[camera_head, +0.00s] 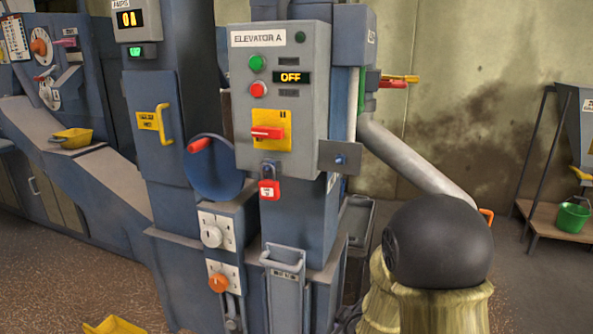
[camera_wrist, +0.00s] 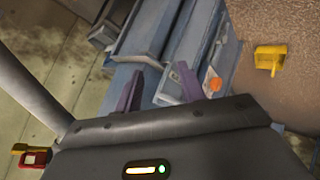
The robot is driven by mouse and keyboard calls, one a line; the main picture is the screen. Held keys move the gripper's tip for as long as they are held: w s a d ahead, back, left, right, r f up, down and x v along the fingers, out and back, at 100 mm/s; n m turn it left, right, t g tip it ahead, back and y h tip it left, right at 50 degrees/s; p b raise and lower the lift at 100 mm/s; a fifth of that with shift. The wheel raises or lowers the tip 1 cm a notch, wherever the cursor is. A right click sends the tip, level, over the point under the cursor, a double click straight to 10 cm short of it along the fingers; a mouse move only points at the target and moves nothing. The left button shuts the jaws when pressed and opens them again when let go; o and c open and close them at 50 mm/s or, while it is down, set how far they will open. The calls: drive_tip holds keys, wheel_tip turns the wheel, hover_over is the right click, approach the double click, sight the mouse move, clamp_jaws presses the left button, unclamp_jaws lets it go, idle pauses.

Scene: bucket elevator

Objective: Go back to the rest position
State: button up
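My gripper (camera_wrist: 160,85) shows in the wrist view with its two purple fingers apart and nothing between them. It points down toward the lower part of the blue-grey elevator casing (camera_wrist: 150,35), and I cannot tell how far away that is. The gripper is not seen in the head view. In the head view, the Elevator A control box (camera_head: 283,45) reads OFF. Its red switch handle (camera_head: 267,132) lies level on a yellow plate, and a red padlock (camera_head: 269,188) hangs below it.
A grey sloping pipe (camera_head: 410,160) runs down right of the elevator. A blue wheel (camera_head: 215,175) with a red knob stands to its left. A yellow scoop (camera_head: 113,326) lies on the floor. A green bucket (camera_head: 573,217) sits on a stand at right.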

drive_tip(key=s+d+r+m+g+h, duration=0.15)
drive_tip(key=s+m+g, duration=0.3)
drive_tip(key=s, duration=0.45)
drive_tip(key=s+d+r+m+g+y, duration=0.1)
drive_tip(key=s+d+r+m+g, duration=0.15)
drive_tip(key=s+m, duration=0.45)
wheel_tip(320, 180, up, 32)
drive_tip(key=s+n+p, duration=0.1)
drive_tip(key=n+p, duration=0.1)
drive_tip(key=p, duration=3)
drive_tip(key=shift+s+a+f, duration=0.2)
drive_tip(key=shift+s+a, duration=0.1)
drive_tip(key=shift+a, duration=0.1)
drive_tip(key=shift+h, duration=0.25)
drive_tip(key=shift+w, duration=0.1)
drive_tip(key=shift+c, duration=0.2)
